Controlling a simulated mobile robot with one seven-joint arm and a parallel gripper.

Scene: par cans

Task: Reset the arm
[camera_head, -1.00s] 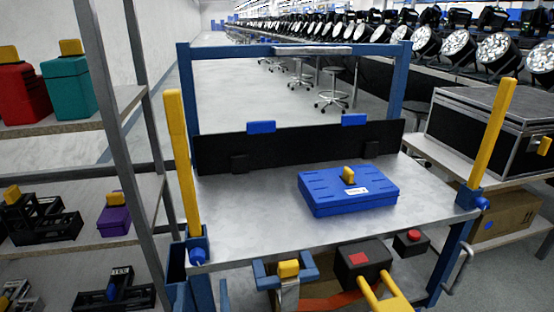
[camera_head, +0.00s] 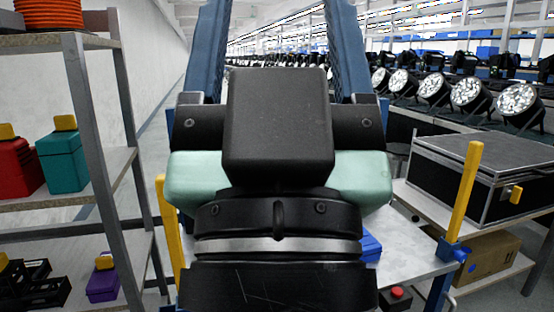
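My gripper (camera_head: 278,30) fills the middle of the head view, close to the camera. Its black and pale green body covers most of the cart behind it. Its two blue fingers stand wide apart and point up, with their ends at or past the top edge. Nothing shows between them, so it is open and empty.
A shelf with a red box (camera_head: 18,165), a teal box (camera_head: 62,160) and a purple box (camera_head: 103,282) stands left. A blue case (camera_head: 371,247) on the cart is mostly hidden. A black flight case (camera_head: 480,165) sits on a bench to the right, with lamps (camera_head: 470,93) behind.

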